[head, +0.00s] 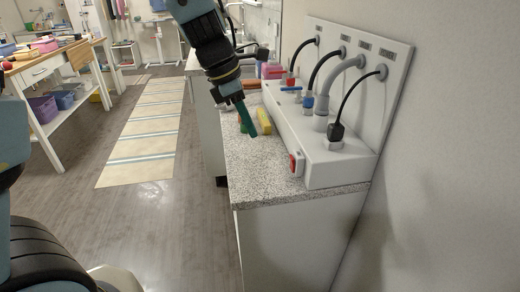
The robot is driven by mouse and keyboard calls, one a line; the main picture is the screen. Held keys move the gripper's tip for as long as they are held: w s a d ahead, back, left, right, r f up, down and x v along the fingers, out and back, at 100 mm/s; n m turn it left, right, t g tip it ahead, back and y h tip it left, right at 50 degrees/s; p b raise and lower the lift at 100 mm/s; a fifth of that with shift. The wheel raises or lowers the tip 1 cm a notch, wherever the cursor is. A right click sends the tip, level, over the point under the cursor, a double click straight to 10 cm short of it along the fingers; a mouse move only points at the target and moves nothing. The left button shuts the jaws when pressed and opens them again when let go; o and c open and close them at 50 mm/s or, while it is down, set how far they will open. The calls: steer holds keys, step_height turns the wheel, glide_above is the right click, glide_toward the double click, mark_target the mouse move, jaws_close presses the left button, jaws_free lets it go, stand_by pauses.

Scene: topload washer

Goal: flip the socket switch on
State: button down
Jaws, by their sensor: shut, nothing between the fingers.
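The socket switch (296,164) is a small red rocker in a pale surround on the front face of the white connection panel, near its near end. I cannot tell its position from this view. My gripper (251,133) is shut and empty, pointing down over the speckled countertop, above and to the left of the switch and apart from it. The white panel (339,167) carries a black plug (336,132) in a socket, a grey hose (322,112), a blue-fitted tap (308,101) and a red-fitted tap (290,80).
A yellow block (264,121) lies on the countertop (250,179) just beyond my gripper. More coloured items and a sink area are farther back. A wall stands at the right.

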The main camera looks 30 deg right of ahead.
mark_target(291, 164)
stand_by(0.3)
steer(key=x, duration=0.9)
steer(key=shift+d+f+b, duration=0.1)
steer(key=shift+f+b, duration=0.15)
steer(key=shift+b, duration=0.05)
steer(key=d, duration=0.1)
steer(key=s+d+p, duration=0.1)
steer(key=d, duration=0.1)
steer(key=shift+s+r+p, duration=0.15)
steer(key=shift+p, duration=0.15)
steer(key=shift+s+d, duration=0.1)
steer(key=shift+d, duration=0.35)
